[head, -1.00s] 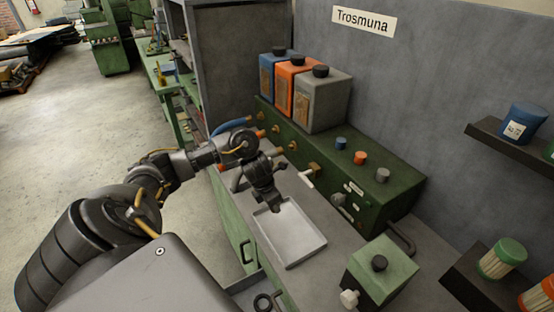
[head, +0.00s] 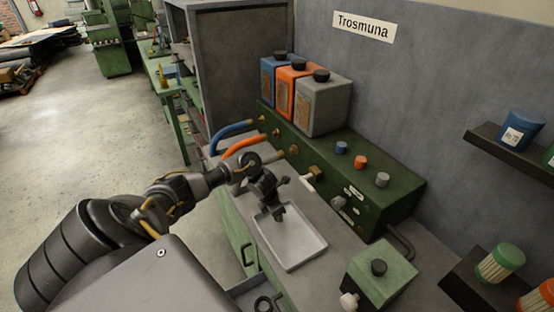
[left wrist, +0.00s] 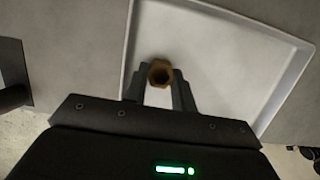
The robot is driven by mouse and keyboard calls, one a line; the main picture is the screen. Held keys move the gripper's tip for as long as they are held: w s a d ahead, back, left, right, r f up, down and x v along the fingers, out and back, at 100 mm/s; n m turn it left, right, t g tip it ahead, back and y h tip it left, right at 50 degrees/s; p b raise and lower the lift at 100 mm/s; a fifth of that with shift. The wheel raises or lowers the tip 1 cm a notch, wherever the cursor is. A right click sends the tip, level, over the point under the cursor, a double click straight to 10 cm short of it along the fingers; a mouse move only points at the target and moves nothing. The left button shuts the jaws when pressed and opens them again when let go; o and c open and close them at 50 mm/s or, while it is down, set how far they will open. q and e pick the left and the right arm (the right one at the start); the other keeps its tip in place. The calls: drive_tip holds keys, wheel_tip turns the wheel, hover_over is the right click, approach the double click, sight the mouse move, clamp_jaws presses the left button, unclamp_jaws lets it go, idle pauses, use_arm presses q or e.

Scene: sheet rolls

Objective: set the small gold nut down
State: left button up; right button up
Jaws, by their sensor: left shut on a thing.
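The small gold nut (left wrist: 160,73) is between the fingertips of my left gripper (left wrist: 159,80) in the left wrist view, with its hole facing the camera. My left gripper (head: 279,213) is shut on it. In the head view the gripper points down over the white tray (head: 293,250), near its upper left part, and hides the nut. The tray's rim (left wrist: 222,8) also shows in the left wrist view. I cannot tell how far the nut is above the tray floor. My right gripper is not in view.
A green machine panel (head: 370,180) with knobs and hoses stands behind the tray, with blue, orange and grey containers (head: 323,103) on top. A green box (head: 380,270) stands right of the tray. An open drawer (head: 255,295) is below. The tray looks otherwise empty.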

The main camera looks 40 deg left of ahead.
use_arm(q)
drive_tip(key=shift+f, duration=0.15)
drive_tip(key=o, duration=1)
drive_tip(key=shift+r, duration=0.5)
drive_tip(key=shift+b+v, duration=0.35)
drive_tip(key=shift+v, duration=5.35)
drive_tip(key=shift+s, duration=0.1)
